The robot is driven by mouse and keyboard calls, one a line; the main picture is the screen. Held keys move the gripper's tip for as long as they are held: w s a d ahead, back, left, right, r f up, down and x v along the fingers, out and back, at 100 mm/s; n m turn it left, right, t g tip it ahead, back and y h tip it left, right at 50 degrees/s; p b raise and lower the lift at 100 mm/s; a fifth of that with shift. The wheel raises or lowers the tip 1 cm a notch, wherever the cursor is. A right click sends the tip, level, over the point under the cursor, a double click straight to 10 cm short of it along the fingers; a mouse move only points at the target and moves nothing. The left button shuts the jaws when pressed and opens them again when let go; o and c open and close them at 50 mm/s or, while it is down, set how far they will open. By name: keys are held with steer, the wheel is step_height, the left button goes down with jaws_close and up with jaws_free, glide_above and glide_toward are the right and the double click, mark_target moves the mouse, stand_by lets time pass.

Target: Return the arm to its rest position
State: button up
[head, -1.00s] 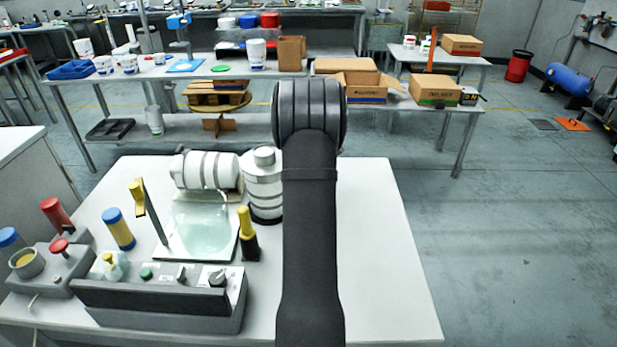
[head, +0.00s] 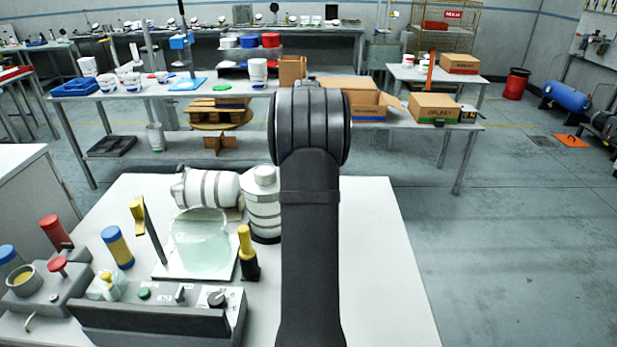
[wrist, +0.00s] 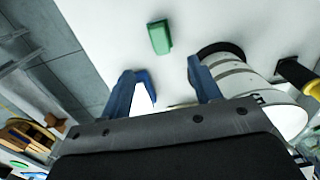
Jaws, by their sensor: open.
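My gripper (wrist: 168,72) shows in the wrist view with its two blue fingers spread wide and nothing between them. A green block (wrist: 159,37) lies on the white tabletop beyond the fingertips, apart from them. In the head view my black arm reaches straight forward over the worktable (head: 375,260). It hides my gripper and the green block there.
Left of my arm stand a banded white cylinder (head: 263,205), a lying banded cylinder (head: 207,188), a glassy plate (head: 200,240), a yellow-topped post (head: 246,250) and a control box (head: 160,312). The table's right side is clear. A bench with cardboard boxes (head: 434,107) stands beyond.

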steer(key=shift+r, duration=0.35)
step_height(320, 180, down, 12)
steer(key=shift+d, duration=0.1)
steer(key=shift+r, duration=1.85)
